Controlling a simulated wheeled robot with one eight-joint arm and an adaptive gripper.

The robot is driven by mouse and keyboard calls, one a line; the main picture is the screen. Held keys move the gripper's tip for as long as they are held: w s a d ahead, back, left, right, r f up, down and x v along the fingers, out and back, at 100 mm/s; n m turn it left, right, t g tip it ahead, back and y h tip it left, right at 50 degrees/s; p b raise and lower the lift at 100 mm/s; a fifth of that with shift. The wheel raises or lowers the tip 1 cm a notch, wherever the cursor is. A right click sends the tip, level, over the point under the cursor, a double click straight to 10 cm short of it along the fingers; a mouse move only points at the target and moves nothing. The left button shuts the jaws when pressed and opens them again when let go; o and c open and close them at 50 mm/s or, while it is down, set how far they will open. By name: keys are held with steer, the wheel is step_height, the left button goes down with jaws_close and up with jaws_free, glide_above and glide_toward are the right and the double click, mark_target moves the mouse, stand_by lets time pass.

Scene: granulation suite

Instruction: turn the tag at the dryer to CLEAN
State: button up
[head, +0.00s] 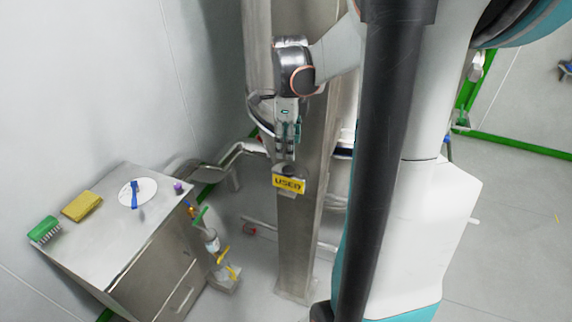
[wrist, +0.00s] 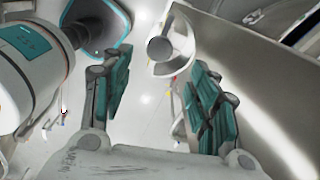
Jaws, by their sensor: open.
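The yellow tag (head: 289,184) reads USED in dark letters and faces out from the steel column (head: 301,235) in the middle of the head view. A small dark knob (head: 288,170) sits just above it. My gripper (head: 287,155) points down right above the knob and tag; whether it touches the knob cannot be told. In the wrist view my gripper (wrist: 158,85) has its teal-padded fingers spread, with nothing held. A round grey knob end (wrist: 160,48) with a white curved piece shows beyond the fingertips. The tag's lettering is not visible there.
A steel cabinet (head: 98,248) at left bears a green brush (head: 44,231), a yellow sponge (head: 82,206), a white dish (head: 148,192) and a small purple item (head: 178,187). Bottles and yellow-handled pieces (head: 222,256) stand beside it. The floor at right is largely clear.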

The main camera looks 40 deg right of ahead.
mark_target(288, 169)
step_height(288, 169, down, 9)
steer(key=shift+r+b, duration=0.15)
steer(key=shift+b, duration=0.4)
steer(key=shift+c, duration=0.6)
steer(key=c, duration=1)
